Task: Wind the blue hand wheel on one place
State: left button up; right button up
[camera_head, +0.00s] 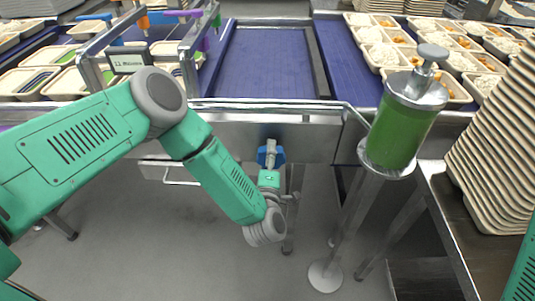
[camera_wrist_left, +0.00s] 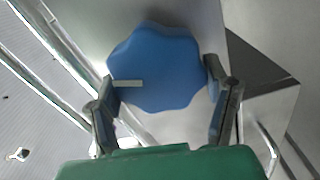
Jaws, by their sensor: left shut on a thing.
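The blue hand wheel (camera_head: 263,158) is on the front of the metal conveyor frame. In the left wrist view the wheel (camera_wrist_left: 165,65) has a lobed rim and a pale pointer mark (camera_wrist_left: 127,83) that points left. My left gripper (camera_head: 271,154) is at the wheel. In the left wrist view its two fingers (camera_wrist_left: 164,82) stand on the left and right of the rim and are shut on it. In the head view the gripper partly covers the wheel. My right gripper is not in view.
A blue conveyor belt (camera_head: 268,62) lies behind the metal frame. A green-filled dispenser cylinder (camera_head: 398,130) stands on a post to the right. Stacked trays (camera_head: 495,155) are at the far right. Filled trays (camera_head: 385,47) line the back right. Floor below the wheel is mostly open.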

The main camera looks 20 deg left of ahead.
pick_arm(q)
jog(key=shift+o, duration=0.2)
jog(key=m, duration=0.2)
jog(key=m+p, duration=0.1)
jog(key=shift+w+d+r+m, duration=0.1)
jog(key=shift+d+r+m, duration=0.1)
jog(key=shift+m, duration=0.2)
jog(key=m+p, duration=0.1)
jog(key=m, duration=0.2)
jog(key=shift+m, duration=0.3)
jog(key=m, duration=0.3)
jog(key=shift+d+p, duration=0.15)
jog(key=shift+p, duration=0.15)
jog(key=shift+f+m, duration=0.1)
jog(key=shift+m, duration=1.3)
jog(key=shift+f, duration=0.1)
jog(key=shift+c, duration=0.2)
jog(key=o, duration=1.1)
jog(key=shift+d, duration=0.1)
jog(key=shift+o, duration=0.2)
